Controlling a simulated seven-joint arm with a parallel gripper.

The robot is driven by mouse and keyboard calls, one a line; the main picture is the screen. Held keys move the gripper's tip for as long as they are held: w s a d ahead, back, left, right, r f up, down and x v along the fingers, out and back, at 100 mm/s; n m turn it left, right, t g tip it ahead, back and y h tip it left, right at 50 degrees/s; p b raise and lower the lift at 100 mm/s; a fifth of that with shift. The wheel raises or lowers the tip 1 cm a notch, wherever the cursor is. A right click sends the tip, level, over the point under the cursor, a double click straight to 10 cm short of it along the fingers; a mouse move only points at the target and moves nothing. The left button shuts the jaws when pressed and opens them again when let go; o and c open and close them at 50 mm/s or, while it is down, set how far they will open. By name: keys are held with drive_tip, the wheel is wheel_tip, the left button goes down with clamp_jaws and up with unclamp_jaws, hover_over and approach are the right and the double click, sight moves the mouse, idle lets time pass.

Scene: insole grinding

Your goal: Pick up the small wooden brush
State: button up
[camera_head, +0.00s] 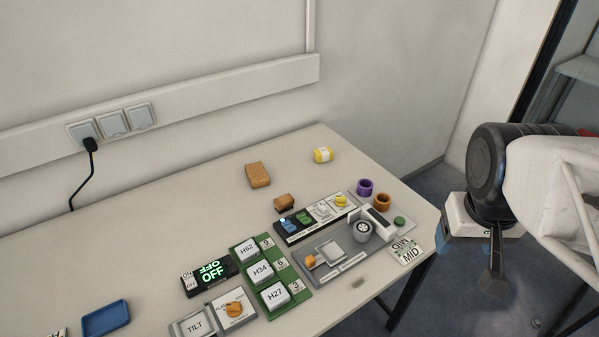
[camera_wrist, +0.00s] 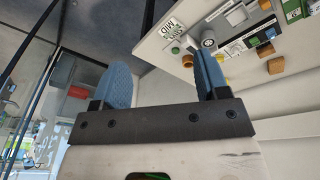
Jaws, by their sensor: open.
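The small wooden brush (camera_head: 284,202) lies on the table behind the black strip of blocks, a brown body with a darker underside. In the wrist view a small brown piece that looks like the brush (camera_wrist: 265,50) shows beyond the right finger. My gripper (camera_wrist: 163,82) is open, with two blue fingers apart and nothing between them. In the head view the gripper (camera_head: 442,243) hangs off the table's right edge, far to the right of the brush. Only part of one blue finger shows there.
A larger brown block (camera_head: 258,175) and a yellow roll (camera_head: 323,155) lie behind the brush. Purple (camera_head: 365,187) and orange (camera_head: 382,202) rings stand right of it. A grey machine panel (camera_head: 340,255) and green button board (camera_head: 272,277) lie in front. The table's back left is clear.

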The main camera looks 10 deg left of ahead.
drive_tip(key=w+a+f+n+g+h, duration=0.1)
drive_tip(key=w+a+f+n+h, duration=0.15)
drive_tip(key=w, duration=0.35)
drive_tip(key=w+a+f+n+h, duration=0.1)
drive_tip(key=w+a+n, duration=0.2)
drive_tip(key=w+n, duration=0.15)
drive_tip(key=n+t+h, duration=0.4)
drive_tip(key=n+h, duration=0.2)
drive_tip(key=n, duration=0.7)
hover_over(279, 201)
drive_tip(key=s+d, duration=0.4)
drive_tip(key=d, duration=0.6)
wheel_tip(279, 201, down, 15)
drive_tip(key=a+f+n+t, duration=0.1)
drive_tip(key=a+f+n, duration=0.1)
drive_tip(key=a+f, duration=0.1)
drive_tip(key=a+f+n+t, duration=0.2)
drive_tip(key=a+f, duration=0.1)
drive_tip(key=a, duration=0.3)
drive_tip(key=a+f+n+t, duration=0.1)
drive_tip(key=a+f+n, duration=0.1)
drive_tip(key=a+f, duration=0.1)
drive_tip(key=shift+w+a+t+y, duration=0.2)
drive_tip(key=shift+a+t+y, duration=0.1)
drive_tip(key=shift+a, duration=0.6)
drive_tip(key=shift+x, duration=1.3)
drive_tip(key=shift+x, duration=2.55)
